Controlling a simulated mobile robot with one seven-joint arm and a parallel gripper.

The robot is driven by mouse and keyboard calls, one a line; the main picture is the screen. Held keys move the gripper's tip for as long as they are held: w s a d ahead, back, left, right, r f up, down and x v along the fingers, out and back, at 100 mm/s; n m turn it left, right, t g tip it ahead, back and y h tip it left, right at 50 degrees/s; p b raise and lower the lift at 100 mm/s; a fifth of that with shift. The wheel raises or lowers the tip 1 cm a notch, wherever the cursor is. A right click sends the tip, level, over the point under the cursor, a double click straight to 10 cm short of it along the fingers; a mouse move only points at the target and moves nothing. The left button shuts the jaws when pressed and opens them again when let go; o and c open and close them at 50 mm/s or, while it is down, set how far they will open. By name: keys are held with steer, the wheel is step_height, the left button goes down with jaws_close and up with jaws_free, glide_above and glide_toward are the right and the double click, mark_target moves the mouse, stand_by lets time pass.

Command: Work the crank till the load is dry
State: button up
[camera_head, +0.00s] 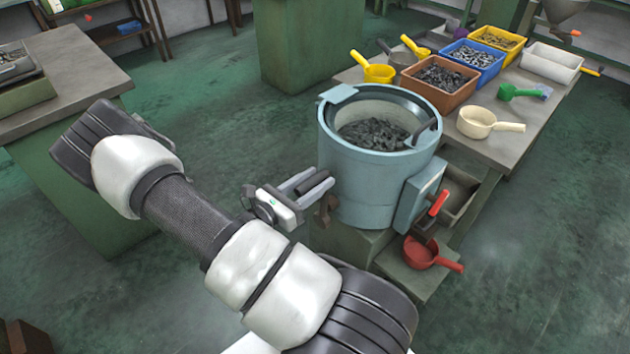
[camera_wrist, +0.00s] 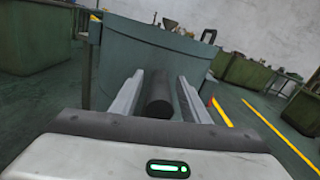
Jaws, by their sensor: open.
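A blue-grey drum (camera_head: 365,185) stands on a green base with dark small parts (camera_head: 374,133) lying in it. The crank's dark cylindrical grip (camera_head: 316,188) sticks out on the drum's left side, with a brown arm (camera_head: 327,209) beside it. My gripper (camera_head: 300,190) is at this grip. In the wrist view the grip (camera_wrist: 160,93) lies between the two fingers of my gripper (camera_wrist: 158,88), which are open on either side of it. Whether either finger touches it I cannot tell. The drum wall (camera_wrist: 140,50) is just beyond the fingertips.
A box with a red-handled lever (camera_head: 438,203) is on the drum's right side. A red scoop (camera_head: 420,254) lies below it. A table behind holds a brown bin (camera_head: 440,96), a blue bin (camera_head: 480,70), a yellow bin (camera_head: 512,48) and scoops. The floor at left is clear.

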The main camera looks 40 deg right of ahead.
steer(key=shift+d, duration=0.1)
jaws_close()
